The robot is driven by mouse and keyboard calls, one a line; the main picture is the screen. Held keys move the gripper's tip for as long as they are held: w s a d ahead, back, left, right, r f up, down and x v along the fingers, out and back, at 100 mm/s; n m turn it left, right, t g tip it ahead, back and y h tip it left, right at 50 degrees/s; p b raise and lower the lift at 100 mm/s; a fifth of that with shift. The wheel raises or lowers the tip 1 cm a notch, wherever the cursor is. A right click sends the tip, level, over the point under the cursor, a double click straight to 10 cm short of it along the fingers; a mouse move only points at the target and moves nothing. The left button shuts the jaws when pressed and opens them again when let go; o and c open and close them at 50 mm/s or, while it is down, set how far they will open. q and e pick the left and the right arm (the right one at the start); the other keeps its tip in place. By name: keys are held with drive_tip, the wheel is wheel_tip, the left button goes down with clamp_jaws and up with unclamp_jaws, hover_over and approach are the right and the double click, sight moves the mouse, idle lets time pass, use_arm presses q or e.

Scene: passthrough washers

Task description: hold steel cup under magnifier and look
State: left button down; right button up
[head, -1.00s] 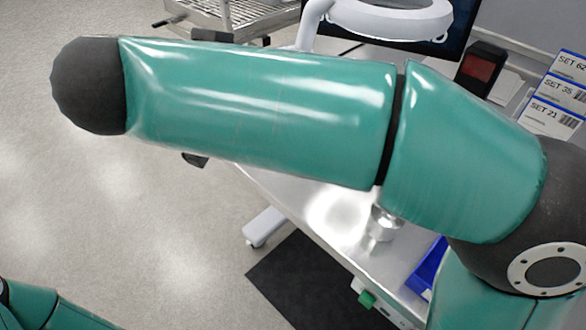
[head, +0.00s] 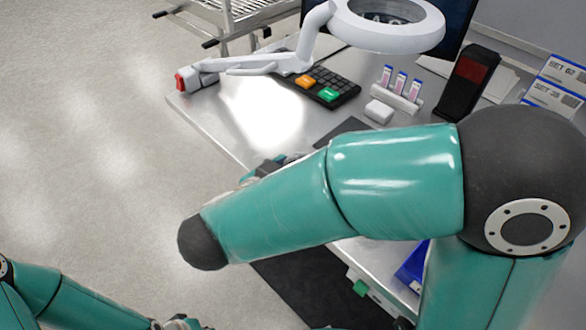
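The magnifier (head: 432,36) is a white ring lamp on a jointed white arm, at the top right of centre above the bench. Dark, blurred shapes show through its lens. No steel cup is visible now; my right arm covers part of the bench. A small dark part of my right gripper (head: 272,166) seems to show behind my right forearm, over the bench's near left edge. Its fingers are hidden, so I cannot tell whether it holds anything. My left arm enters at the bottom left, and its gripper end is cut off by the bottom edge.
The metal bench (head: 215,108) holds a black keypad (head: 345,88) with orange and green keys, a white rack of vials (head: 398,98), a black device (head: 468,82) and labelled SET boxes (head: 562,85). A blue bin (head: 412,268) sits behind my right arm. A wire cart (head: 235,18) stands beyond.

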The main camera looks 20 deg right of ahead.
drive_tip(key=w+d+b, duration=0.1)
drive_tip(key=d, duration=0.1)
drive_tip(key=w+d+b, duration=0.1)
drive_tip(key=d, duration=0.2)
drive_tip(key=w+d+b, duration=0.1)
drive_tip(key=d, duration=0.1)
drive_tip(key=shift+d+f+b, duration=0.1)
drive_tip(key=shift+d+b, duration=0.15)
drive_tip(key=shift+b, duration=0.05)
drive_tip(key=w+d+p, duration=0.1)
drive_tip(key=d, duration=0.1)
drive_tip(key=w+d+p, duration=0.1)
drive_tip(key=d, duration=0.2)
drive_tip(key=w+d, duration=0.1)
drive_tip(key=d, duration=0.1)
drive_tip(key=shift+d+r+p, duration=0.2)
drive_tip(key=shift+p, duration=0.2)
drive_tip(key=shift+w+d+f+p, duration=0.15)
drive_tip(key=shift+w+d, duration=0.15)
drive_tip(key=shift+d, duration=0.3)
drive_tip(key=shift+w+d+r+p, duration=0.15)
drive_tip(key=shift+w+d, duration=0.1)
drive_tip(key=shift+d, duration=0.3)
